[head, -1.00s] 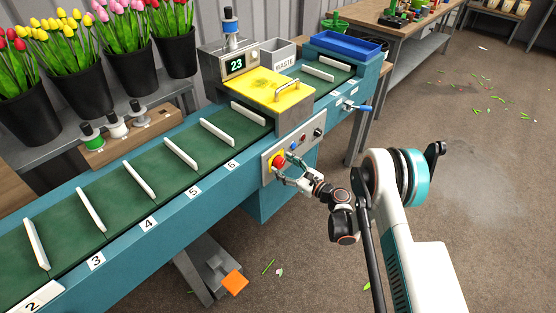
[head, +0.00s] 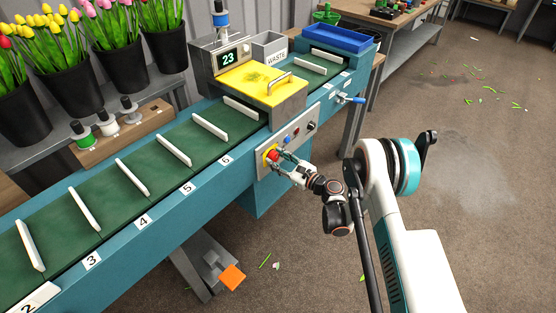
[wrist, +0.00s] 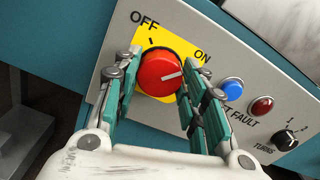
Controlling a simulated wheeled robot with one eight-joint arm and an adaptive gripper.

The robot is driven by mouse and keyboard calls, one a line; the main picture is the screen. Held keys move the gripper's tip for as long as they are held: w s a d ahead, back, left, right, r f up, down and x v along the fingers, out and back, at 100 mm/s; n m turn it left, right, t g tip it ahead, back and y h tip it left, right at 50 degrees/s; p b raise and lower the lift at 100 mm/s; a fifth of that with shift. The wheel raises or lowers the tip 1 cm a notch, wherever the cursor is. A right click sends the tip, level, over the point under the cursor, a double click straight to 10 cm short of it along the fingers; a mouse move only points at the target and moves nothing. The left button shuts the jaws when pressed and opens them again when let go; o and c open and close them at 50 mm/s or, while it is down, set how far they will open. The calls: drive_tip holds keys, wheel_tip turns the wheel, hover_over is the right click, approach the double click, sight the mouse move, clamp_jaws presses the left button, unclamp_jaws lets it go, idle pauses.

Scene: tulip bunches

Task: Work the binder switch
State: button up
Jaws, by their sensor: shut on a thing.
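The binder switch is a round red knob (wrist: 158,72) on a yellow plate, with OFF printed above it and ON to its right. Its white pointer line points right, towards ON. My gripper (wrist: 159,84) is shut on the knob, with one green-padded finger on each side. In the head view the red switch (head: 271,155) shows at the left end of the panel, and my gripper (head: 279,160) reaches it from the lower right. The binder (head: 258,82) has a yellow cover with a handle, and its display reads 23.
A green conveyor (head: 150,180) with white dividers runs left. A blue-handled lever (head: 348,98) sticks out right of the panel.

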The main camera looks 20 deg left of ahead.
drive_tip(key=n, duration=0.8)
drive_tip(key=shift+n, duration=0.3)
drive_tip(key=n, duration=0.4)
drive_tip(key=shift+s+f+n, duration=0.1)
drive_tip(key=shift+n, duration=2.3)
drive_tip(key=o, duration=1.1)
drive_tip(key=shift+c, duration=0.2)
